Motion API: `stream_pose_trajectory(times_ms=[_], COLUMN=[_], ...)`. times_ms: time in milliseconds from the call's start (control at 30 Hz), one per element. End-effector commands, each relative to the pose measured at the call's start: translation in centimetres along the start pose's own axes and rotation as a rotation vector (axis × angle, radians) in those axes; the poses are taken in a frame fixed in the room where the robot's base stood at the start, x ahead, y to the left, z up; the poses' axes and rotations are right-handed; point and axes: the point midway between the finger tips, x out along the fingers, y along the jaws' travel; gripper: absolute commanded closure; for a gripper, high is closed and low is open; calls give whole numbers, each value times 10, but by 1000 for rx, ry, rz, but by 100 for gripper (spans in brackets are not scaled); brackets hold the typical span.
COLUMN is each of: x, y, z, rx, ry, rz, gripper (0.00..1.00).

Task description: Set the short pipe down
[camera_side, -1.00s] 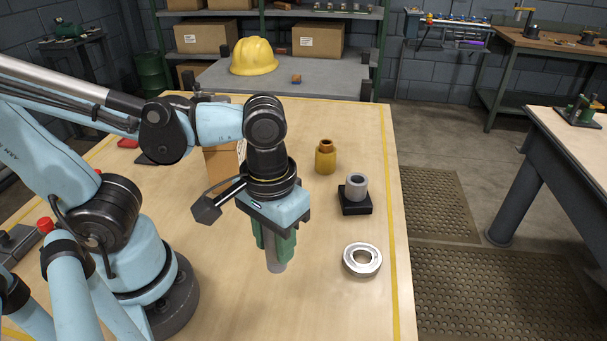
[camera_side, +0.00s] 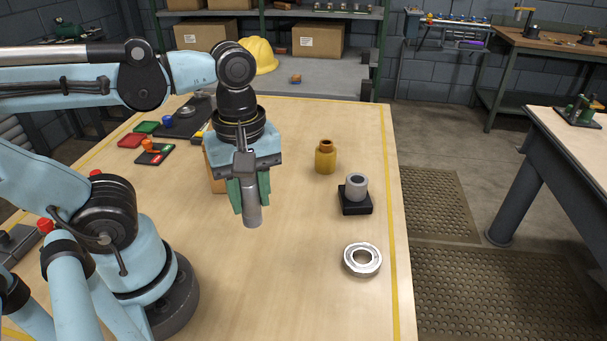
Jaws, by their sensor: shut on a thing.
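The short pipe (camera_side: 252,213) is a grey cylinder, held roughly upright. My gripper (camera_side: 250,193) is shut on it, with a green finger at each side and the pipe's lower end sticking out below them. A grey part of my wrist hides the pipe's upper end. The pipe is over the middle of the wooden table (camera_side: 300,290); I cannot tell exactly how far its lower end is above the surface.
A grey collar (camera_side: 357,183) on a black block, a silver ring (camera_side: 362,260) and a brass-coloured bottle-shaped part (camera_side: 325,158) stand to the right. A cardboard box (camera_side: 216,172) is partly hidden behind my gripper. Small trays (camera_side: 154,153) lie back left. The front middle is clear.

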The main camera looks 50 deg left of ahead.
Motion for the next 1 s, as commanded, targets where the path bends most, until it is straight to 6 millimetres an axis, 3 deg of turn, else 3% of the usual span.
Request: stream_pose_trajectory(times_ms=[100,300,467,1000], x=[-2,-1,8,56], y=[-4,-8,-10,-22], z=[-9,-18,-34,-113], rx=[-170,-301,-316,-311], ry=[0,0,0,0], rz=[0,0,0,0], gripper=[100,100,100,100])
